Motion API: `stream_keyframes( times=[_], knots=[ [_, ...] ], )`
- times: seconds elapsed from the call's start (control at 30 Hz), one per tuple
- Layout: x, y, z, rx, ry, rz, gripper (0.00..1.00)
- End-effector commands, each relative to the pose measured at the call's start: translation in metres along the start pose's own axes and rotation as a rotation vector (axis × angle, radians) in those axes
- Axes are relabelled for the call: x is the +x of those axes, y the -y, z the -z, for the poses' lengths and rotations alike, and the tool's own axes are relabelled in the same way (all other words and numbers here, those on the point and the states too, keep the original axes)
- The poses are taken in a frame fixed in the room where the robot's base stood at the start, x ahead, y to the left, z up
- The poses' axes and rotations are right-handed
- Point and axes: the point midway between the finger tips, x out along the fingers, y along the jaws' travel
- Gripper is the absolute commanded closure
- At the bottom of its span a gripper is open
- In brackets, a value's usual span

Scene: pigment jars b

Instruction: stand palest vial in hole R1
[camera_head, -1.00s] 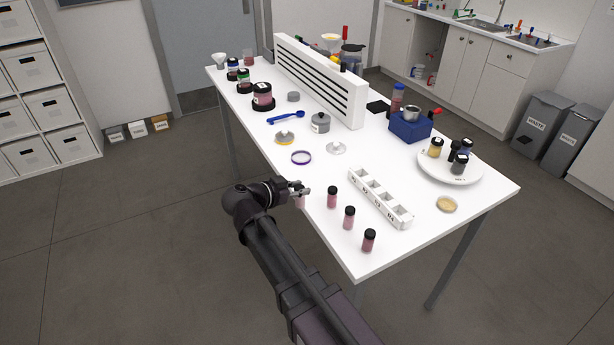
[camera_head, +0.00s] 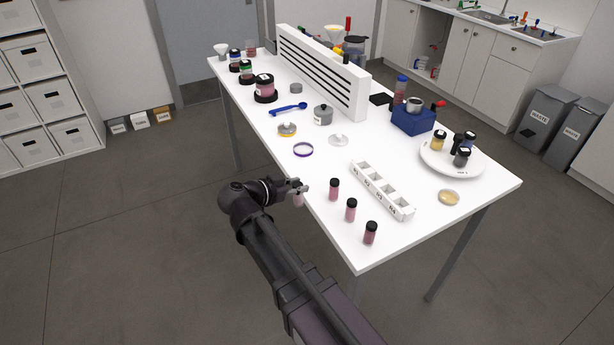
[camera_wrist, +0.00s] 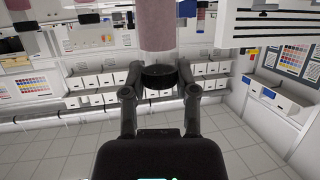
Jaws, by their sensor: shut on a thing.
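My gripper (camera_head: 299,188) is shut on a pale pink vial (camera_head: 298,200), just off the table's near long edge. In the wrist view the vial (camera_wrist: 157,25) sits between the fingers (camera_wrist: 158,88), with its black cap (camera_wrist: 158,77) near them. Three darker pink vials with black caps stand upright in a row on the table: one nearest my gripper (camera_head: 334,189), a middle one (camera_head: 351,210) and one by the near corner (camera_head: 370,233). The white rack (camera_head: 366,186) stands behind them, its square holes looking empty. Its small labels are hard to read.
The white table (camera_head: 300,215) also holds a purple ring (camera_head: 303,150), a clear glass piece (camera_head: 338,140), a yellow dish (camera_head: 448,198) and a white plate (camera_head: 432,165) with several dark-capped jars. A white slotted panel (camera_head: 320,75) stands farther back. Bare table lies between vials and rack.

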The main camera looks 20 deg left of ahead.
Motion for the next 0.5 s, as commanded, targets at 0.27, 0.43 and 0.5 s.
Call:
stream_keyframes(
  times=[0.27, 0.43, 0.5],
  knots=[
    [-0.006, 0.0, 0.017, 0.0, 0.0, 0.0, 1.0],
    [-0.014, 0.0, 0.039, 0.0, 0.0, 0.0, 1.0],
    [-0.018, 0.0, 0.05, 0.0, 0.0, 0.0, 1.0]
  ],
)
